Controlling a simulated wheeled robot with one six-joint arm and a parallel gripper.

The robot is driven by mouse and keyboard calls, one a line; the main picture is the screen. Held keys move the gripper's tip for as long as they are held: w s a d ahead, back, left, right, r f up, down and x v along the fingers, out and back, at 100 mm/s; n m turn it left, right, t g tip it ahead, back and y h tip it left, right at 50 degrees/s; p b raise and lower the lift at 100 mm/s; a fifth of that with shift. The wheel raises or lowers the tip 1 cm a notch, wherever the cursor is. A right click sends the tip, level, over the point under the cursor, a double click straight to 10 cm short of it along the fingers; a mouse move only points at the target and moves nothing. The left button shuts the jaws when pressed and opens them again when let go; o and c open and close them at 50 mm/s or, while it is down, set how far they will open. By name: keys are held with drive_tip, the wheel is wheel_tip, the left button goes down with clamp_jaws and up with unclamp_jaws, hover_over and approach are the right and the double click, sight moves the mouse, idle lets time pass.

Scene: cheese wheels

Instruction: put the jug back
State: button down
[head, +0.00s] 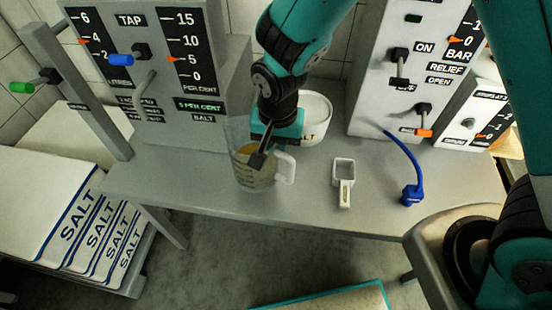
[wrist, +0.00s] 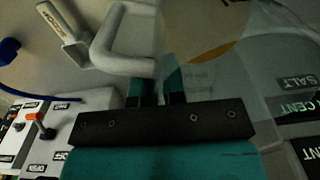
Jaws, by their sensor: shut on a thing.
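The clear jug (head: 243,177), with a white handle (head: 286,168) on its right, is upright over the grey bench. Something yellowish shows inside it. My gripper (head: 260,157) reaches down from above and is shut on the jug near its handle side. In the wrist view the fingers (wrist: 160,88) are beside the white handle (wrist: 122,62), with the clear jug wall (wrist: 215,75) to their right. The fingers hide the exact grip spot. I cannot tell whether the jug's base touches the bench.
A white salt tub (head: 318,128) stands behind my gripper. A white scoop (head: 343,190) and a blue hose end (head: 411,192) are to the right on the bench (head: 300,205). Control panels with levers stand behind on both sides. Salt sacks (head: 60,210) are stacked at left.

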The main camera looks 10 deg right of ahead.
drive_tip(key=shift+f, duration=2.75)
drive_tip(key=c, duration=1.2)
unclamp_jaws()
